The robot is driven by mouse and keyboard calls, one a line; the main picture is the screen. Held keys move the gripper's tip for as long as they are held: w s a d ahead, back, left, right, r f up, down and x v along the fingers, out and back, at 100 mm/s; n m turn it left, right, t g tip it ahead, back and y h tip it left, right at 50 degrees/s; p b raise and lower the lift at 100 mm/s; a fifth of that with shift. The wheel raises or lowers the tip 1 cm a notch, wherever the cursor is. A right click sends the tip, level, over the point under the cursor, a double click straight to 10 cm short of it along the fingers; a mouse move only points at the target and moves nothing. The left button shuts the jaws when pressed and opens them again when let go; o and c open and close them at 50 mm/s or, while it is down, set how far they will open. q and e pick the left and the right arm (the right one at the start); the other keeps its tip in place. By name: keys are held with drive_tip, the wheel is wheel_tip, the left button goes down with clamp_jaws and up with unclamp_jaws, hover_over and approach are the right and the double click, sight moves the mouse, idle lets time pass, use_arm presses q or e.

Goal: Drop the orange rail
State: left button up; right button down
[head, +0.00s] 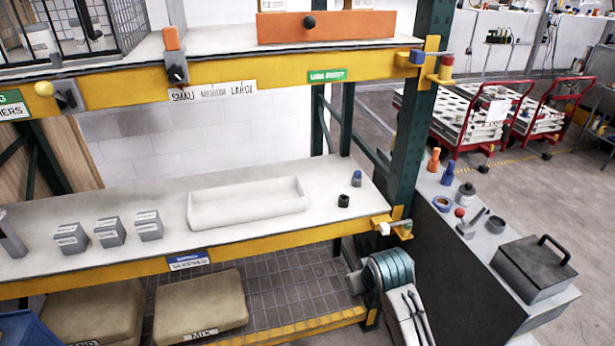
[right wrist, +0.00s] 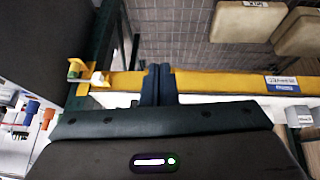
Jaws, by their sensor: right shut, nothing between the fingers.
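A long orange bar (head: 345,25) with a round black knob stands on the upper shelf at the top of the head view. My left gripper is not in view.
A lever with an orange handle (head: 171,38) stands above SMALL, MEDIUM and LARGE labels. The lower shelf (head: 330,175) holds a white tray (head: 250,217), grey blocks (head: 110,233) and small caps. A side bench (head: 480,243) with a dark box (head: 535,270) stands right of the green post (head: 408,140).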

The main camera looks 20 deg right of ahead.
drive_tip(key=w+a+r+t, duration=0.1)
drive_tip(key=w+r, duration=1.1)
drive_tip(key=r, duration=0.2)
drive_tip(key=w+a+r+t, duration=0.1)
drive_tip(key=w+r+t, duration=0.1)
drive_tip(key=w+r, duration=1.05)
wheel_tip(320, 180, up, 35)
drive_tip(key=a+n+t+y, duration=0.1)
drive_tip(key=a, duration=0.1)
drive_tip(key=shift+w+a+t+y, duration=0.15)
drive_tip(key=shift+w+t+y, duration=0.15)
drive_tip(key=shift+t, duration=0.1)
drive_tip(key=shift+f, duration=0.1)
